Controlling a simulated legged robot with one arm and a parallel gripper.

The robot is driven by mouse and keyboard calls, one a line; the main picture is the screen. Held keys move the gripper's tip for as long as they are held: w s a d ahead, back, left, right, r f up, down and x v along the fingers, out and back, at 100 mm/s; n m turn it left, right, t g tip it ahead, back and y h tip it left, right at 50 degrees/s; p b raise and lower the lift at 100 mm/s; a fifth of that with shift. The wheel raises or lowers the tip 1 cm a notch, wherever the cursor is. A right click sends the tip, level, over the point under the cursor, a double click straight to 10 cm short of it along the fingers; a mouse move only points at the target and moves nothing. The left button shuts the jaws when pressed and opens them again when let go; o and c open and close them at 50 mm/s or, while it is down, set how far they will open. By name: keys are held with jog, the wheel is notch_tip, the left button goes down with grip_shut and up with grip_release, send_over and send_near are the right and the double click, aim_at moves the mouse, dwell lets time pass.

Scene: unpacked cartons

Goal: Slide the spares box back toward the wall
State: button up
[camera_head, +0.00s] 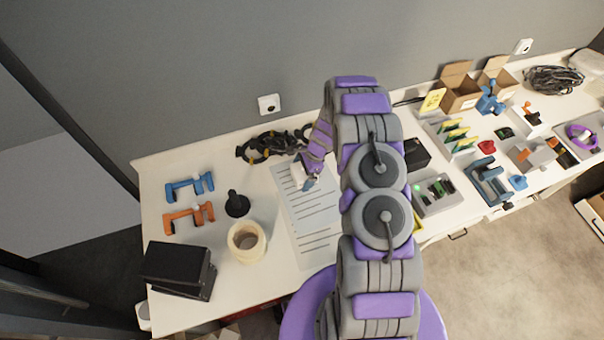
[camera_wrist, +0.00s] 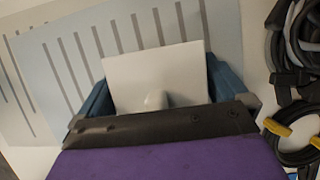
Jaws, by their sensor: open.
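A white box-like object (camera_wrist: 155,72) with a flat pale top sits between the blue fingers of my gripper (camera_wrist: 158,88) in the wrist view. No label on it is readable, so I cannot tell for sure that it is the spares box. In the head view my gripper (camera_head: 308,183) is low over the striped paper sheet (camera_head: 303,222), with a bit of white (camera_head: 297,172) showing beside the fingers. The fingers stand open on either side of the white object; whether they touch it is unclear. My arm hides part of the table.
Coiled black cables (camera_head: 272,146) lie at the wall side, close to my gripper. Clamps (camera_head: 189,218), a round container (camera_head: 246,241) and black boxes (camera_head: 178,268) stand left. Open cartons (camera_head: 460,92) stand at the back right. A socket (camera_head: 269,104) is on the grey wall.

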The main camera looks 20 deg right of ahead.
jog(key=p+v, duration=0.2)
jog(key=v, duration=1.5)
jog(key=shift+d+r, duration=0.1)
